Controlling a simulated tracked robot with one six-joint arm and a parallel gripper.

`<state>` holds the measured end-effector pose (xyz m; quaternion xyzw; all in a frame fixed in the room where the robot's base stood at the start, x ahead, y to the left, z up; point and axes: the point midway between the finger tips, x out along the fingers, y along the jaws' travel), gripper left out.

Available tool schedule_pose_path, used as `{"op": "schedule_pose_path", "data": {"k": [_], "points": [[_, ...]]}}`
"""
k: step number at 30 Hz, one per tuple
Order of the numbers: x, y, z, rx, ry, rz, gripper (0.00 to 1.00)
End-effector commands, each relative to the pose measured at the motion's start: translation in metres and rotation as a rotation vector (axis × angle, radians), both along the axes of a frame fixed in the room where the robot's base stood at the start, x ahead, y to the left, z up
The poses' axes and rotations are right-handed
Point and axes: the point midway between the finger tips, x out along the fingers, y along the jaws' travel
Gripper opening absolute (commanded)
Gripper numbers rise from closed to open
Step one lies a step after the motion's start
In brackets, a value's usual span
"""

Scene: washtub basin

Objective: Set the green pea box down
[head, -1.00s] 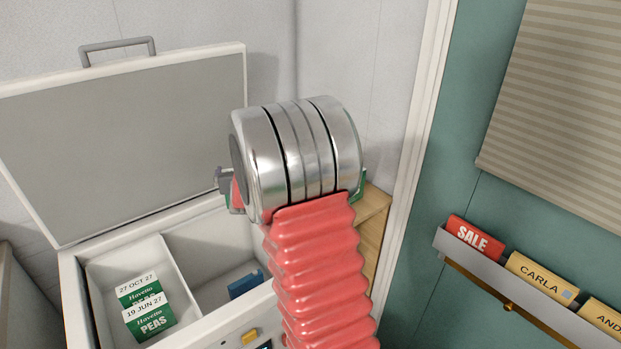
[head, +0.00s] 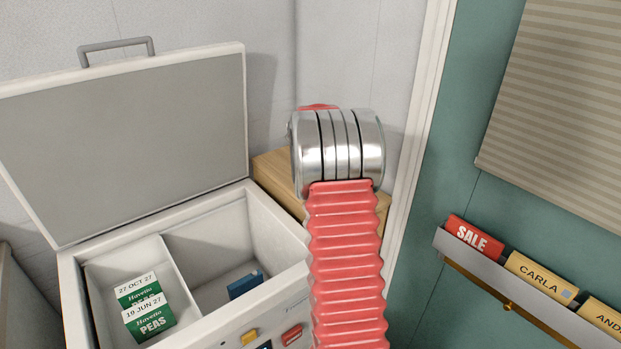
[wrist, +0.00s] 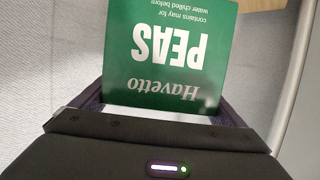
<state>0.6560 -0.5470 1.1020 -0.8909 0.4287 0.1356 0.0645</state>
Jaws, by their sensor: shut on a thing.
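The green pea box (wrist: 165,62) is held in my gripper (wrist: 160,108), seen in the wrist view. Its "Havetto PEAS" print appears upside down there. My gripper is shut on it, with a dark finger at either side. In the head view my wrist hides the gripper and the held box. My wrist there is in front of a wooden surface (head: 272,172), to the right of the open freezer (head: 272,215). I cannot tell whether the box touches anything underneath.
The freezer's lid (head: 130,140) stands raised. Its left compartment holds two other pea boxes, one dated 27 OCT 27 (head: 137,288) and one dated 19 JUN 27 (head: 150,320). A blue pack (head: 246,284) lies in the right compartment. A card rack (head: 520,290) hangs on the green wall.

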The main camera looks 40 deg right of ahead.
Motion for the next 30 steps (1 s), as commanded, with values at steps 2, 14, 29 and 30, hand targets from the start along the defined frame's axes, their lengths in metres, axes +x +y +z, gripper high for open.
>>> {"op": "schedule_pose_path", "data": {"k": [2, 14, 29, 30], "points": [[0.000, 0.000, 0.001, -0.002, -0.001, 0.000, 0.58], [0.001, 0.001, -0.048, 0.000, 0.002, 0.002, 0.58], [0.001, 0.001, -0.064, -0.001, -0.001, 0.001, 0.58], [0.000, 0.001, -0.066, -0.001, 0.000, 0.001, 0.58]]}}
